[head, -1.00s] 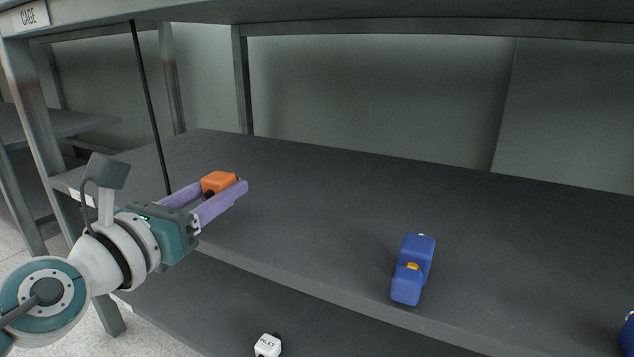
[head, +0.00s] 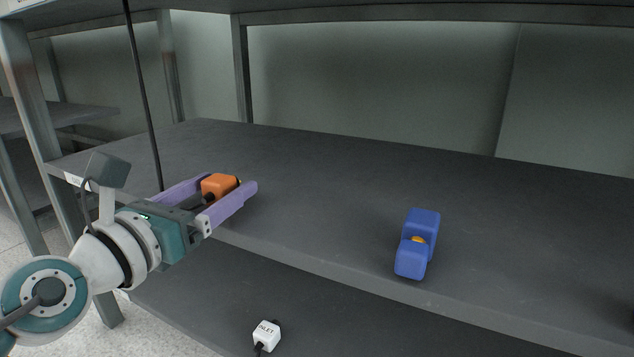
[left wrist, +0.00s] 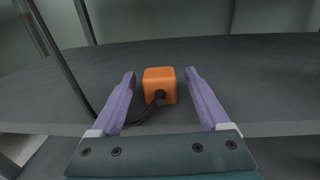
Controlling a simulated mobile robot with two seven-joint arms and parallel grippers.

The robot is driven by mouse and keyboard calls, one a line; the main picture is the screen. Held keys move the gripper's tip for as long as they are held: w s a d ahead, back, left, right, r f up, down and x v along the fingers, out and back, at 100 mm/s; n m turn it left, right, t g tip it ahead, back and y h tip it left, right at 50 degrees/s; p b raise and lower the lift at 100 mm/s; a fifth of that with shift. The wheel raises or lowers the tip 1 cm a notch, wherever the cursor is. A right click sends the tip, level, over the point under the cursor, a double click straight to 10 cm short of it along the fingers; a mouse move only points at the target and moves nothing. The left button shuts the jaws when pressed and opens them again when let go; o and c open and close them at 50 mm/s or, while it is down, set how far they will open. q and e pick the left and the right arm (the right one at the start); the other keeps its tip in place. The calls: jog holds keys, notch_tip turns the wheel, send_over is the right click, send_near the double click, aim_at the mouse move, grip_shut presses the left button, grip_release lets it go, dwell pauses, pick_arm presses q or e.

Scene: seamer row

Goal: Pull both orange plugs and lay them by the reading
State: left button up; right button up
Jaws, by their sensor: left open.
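An orange block-shaped plug (head: 218,185) with a black cable at its near end is at the left part of the dark upper shelf, near the front edge. It also shows in the left wrist view (left wrist: 159,84). My left gripper (head: 232,187) is open, its purple fingers on either side of the plug. The left wrist view shows a gap between the plug and each finger (left wrist: 160,75). A white block marked INLET (head: 266,335), with a black cable, is on the lower shelf. I see no second orange plug and no reading. My right gripper is out of view.
A blue two-lobed object with a yellow-orange middle (head: 418,243) lies near the front edge of the upper shelf (head: 330,190). A thin black cable (head: 145,100) hangs at the left, beside metal posts (head: 241,70). The shelf between plug and blue object is clear.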

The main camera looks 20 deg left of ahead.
pick_arm(q)
jog(key=shift+s, duration=0.35)
jog(key=s+p, duration=0.2)
jog(key=s, duration=0.7)
jog(key=shift+s, duration=0.15)
